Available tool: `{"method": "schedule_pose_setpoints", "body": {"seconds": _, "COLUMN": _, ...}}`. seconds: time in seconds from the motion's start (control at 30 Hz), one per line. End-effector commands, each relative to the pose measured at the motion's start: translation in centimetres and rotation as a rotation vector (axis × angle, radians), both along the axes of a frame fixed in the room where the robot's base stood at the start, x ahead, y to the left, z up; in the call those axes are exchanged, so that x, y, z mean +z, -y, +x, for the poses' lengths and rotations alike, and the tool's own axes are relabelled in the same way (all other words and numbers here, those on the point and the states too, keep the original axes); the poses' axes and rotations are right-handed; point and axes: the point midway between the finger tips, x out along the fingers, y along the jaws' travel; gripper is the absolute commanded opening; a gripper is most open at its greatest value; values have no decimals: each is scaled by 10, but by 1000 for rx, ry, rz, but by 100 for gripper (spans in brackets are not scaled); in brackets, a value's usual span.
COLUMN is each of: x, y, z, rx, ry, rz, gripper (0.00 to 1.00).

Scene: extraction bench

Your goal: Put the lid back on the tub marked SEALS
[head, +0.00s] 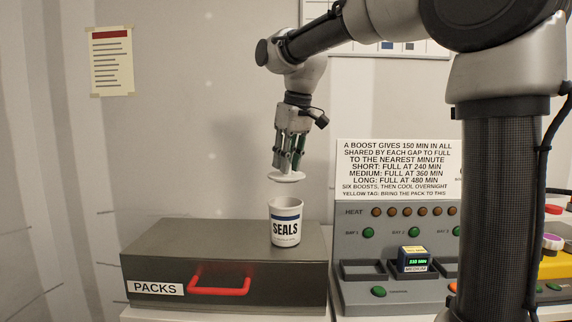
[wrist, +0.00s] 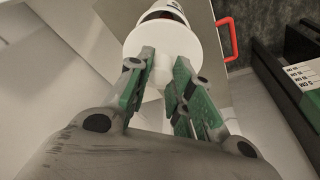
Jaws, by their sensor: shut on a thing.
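The white tub marked SEALS (head: 286,228) stands upright on top of the grey PACKS drawer box, with its open top showing. My gripper (head: 288,165) is shut on the knob of the white lid (head: 286,177) and holds it above the tub, with a clear gap between lid and rim. In the wrist view, my gripper's green fingers (wrist: 160,85) close around the knob of the lid (wrist: 185,52). The lid hides most of the tub (wrist: 165,12) there; only a part of it shows beyond the lid's edge.
The PACKS drawer box (head: 160,258) has a red handle (head: 219,280) on its front. To the right stands a grey heating console with bays (head: 362,270), a pack with a green display (head: 413,259) and an instruction sign (head: 399,168). The box top left of the tub is clear.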

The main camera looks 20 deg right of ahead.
Motion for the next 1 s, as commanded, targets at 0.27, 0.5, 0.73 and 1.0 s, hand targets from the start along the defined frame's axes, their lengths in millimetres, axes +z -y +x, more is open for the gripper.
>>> {"method": "schedule_pose_setpoints", "body": {"seconds": 0.27, "x": -10, "y": 0, "z": -1, "rx": 2, "ry": -1, "rz": 0, "gripper": 0}}
{"method": "schedule_pose_setpoints", "body": {"seconds": 0.5, "x": -34, "y": 0, "z": -1, "rx": 2, "ry": -1, "rz": 0, "gripper": 0}}
{"method": "schedule_pose_setpoints", "body": {"seconds": 0.73, "x": -52, "y": 0, "z": -1, "rx": 2, "ry": 0, "rz": 0, "gripper": 0}}
{"method": "schedule_pose_setpoints", "body": {"seconds": 1.0, "x": -58, "y": 0, "z": -1, "rx": 2, "ry": 1, "rz": 0, "gripper": 0}}
